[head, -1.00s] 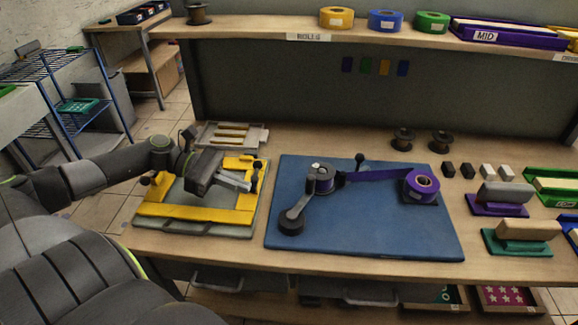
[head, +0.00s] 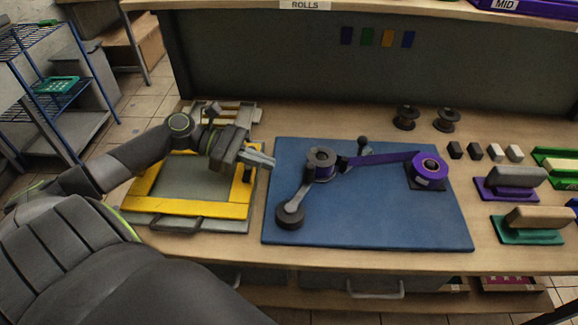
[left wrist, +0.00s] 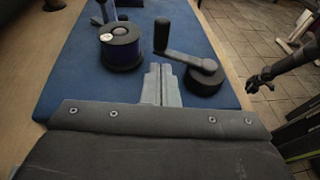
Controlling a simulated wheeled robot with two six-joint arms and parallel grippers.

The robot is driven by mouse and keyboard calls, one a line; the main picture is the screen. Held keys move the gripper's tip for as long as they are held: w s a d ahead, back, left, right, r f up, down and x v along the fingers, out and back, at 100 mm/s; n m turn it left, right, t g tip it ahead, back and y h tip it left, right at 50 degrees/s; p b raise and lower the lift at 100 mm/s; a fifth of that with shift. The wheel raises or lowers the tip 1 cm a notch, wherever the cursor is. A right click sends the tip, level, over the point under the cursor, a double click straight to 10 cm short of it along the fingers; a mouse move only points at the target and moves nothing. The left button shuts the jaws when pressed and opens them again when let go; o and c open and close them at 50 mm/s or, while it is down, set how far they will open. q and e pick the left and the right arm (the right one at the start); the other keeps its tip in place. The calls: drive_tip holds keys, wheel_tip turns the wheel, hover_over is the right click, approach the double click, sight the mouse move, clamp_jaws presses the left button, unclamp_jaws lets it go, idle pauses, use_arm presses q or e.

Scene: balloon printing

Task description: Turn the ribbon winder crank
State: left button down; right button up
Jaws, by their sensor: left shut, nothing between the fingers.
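The ribbon winder stands on a blue mat (head: 370,215). Its crank (head: 299,198) has a round dark hub at the mat's front left and a grey arm angled back toward the winding spool (head: 320,163). In the left wrist view, the crank arm (left wrist: 182,60) carries an upright dark handle (left wrist: 161,36), with the spool (left wrist: 121,48) to its left. A purple ribbon runs to a purple roll (head: 429,169) at right. My left gripper (head: 270,163) is shut and empty, left of the spool, apart from the crank. My right gripper (left wrist: 254,82) appears small in the left wrist view; its jaws are unclear.
A yellow frame (head: 143,188) on a grey board lies under my left arm. Two dark empty spools (head: 406,117) stand behind the mat. Small blocks and stamp-like pads (head: 530,223) sit at right. A shelf (head: 245,4) spans the back. The mat's front right is clear.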

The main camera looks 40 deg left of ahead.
sight(301, 188)
use_arm(q)
drive_tip(key=shift+d+r+p+x, duration=0.1)
drive_tip(key=shift+r+p+x, duration=0.1)
drive_tip(key=shift+x, duration=0.85)
drive_tip(key=shift+d+r+p+x, duration=0.1)
drive_tip(key=shift+r+x, duration=0.1)
drive_tip(key=shift+x, duration=0.8)
drive_tip(key=shift+r+p+x, duration=0.15)
drive_tip(key=shift+r+x, duration=0.1)
drive_tip(key=shift+x, duration=0.8)
drive_tip(key=shift+d, duration=0.1)
